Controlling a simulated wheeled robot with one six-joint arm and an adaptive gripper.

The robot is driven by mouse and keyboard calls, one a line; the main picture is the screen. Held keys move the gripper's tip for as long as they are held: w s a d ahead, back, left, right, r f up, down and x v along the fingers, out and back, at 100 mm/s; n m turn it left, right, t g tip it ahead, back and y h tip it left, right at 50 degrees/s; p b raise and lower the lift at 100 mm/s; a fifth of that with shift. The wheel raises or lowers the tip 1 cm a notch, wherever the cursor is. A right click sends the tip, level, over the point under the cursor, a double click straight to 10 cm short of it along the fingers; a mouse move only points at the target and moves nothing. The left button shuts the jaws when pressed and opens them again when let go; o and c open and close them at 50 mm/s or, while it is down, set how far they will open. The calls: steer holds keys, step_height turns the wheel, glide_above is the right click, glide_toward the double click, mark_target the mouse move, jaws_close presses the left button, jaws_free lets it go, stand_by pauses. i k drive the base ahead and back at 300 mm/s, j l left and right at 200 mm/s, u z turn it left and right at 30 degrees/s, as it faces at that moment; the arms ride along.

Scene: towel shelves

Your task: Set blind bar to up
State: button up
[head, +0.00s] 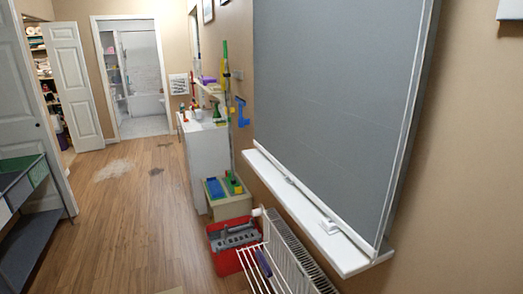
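A grey blind (335,90) hangs over the window on the right wall. It is drawn down over the whole visible opening. Its white bottom bar (305,197) runs along the lower edge, just above or touching the white sill (345,257); I cannot tell which. A small white piece (329,226) sits by the bar near its right end. The top of the blind is cut off by the frame. My gripper is not in view.
A white radiator with a drying rack (285,255) stands below the sill. A red toolbox (232,240), a storage box (228,200) and a white cabinet (203,165) line the wall. A dark-shelved unit (25,230) is at left.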

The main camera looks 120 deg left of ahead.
mark_target(355, 207)
steer(key=u, duration=3.05)
